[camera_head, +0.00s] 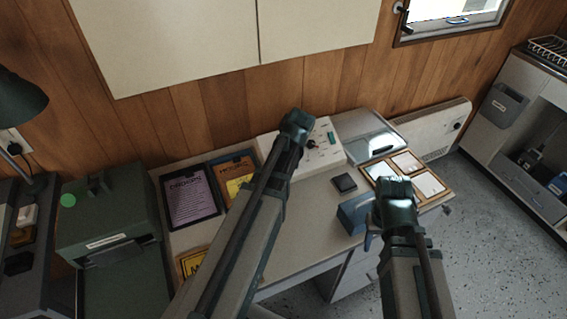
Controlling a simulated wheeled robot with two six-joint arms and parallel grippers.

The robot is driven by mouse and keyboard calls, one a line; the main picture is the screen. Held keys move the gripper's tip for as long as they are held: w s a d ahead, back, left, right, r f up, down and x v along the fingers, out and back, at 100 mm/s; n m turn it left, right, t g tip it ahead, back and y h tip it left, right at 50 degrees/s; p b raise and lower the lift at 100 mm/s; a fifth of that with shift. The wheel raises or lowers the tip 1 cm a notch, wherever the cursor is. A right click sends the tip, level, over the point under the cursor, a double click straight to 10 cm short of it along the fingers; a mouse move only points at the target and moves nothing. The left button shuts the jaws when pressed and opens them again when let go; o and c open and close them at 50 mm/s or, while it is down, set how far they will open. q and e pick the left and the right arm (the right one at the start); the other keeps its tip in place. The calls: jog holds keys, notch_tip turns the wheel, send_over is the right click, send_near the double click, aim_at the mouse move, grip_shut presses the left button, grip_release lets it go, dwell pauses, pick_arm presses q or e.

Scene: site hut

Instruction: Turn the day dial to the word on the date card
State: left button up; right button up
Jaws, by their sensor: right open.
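A white panel box (328,158) stands at the back of the desk against the wood wall. It has a dark round knob (312,144), which may be the day dial; its lettering is too small to read. My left gripper (297,124) is over the panel's left part, near the knob, and hides some of it; its fingers do not show clearly. My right gripper (393,190) is open above the desk's right side, apart from the panel. I cannot tell which of the papers or cards is the date card.
On the desk (205,233) lie a purple sheet (190,193), a blue-and-orange sheet (234,168), a yellow sign (192,262), a small black box (344,183), a blue box (354,212) and a wood-framed board (428,183). A grey-green case (108,220) stands left. Cabinets (185,45) hang above.

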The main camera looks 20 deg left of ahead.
pick_arm(q)
jog(key=shift+f, duration=0.3)
pick_arm(e)
jog(key=shift+f, duration=0.25)
pick_arm(q)
grip_shut()
jog(key=n, duration=0.4)
jog(key=shift+a+n, duration=0.1)
jog(key=shift+n, duration=0.2)
jog(key=n, duration=0.4)
jog(key=shift+n+t+h, duration=0.3)
jog(key=shift+n, duration=0.3)
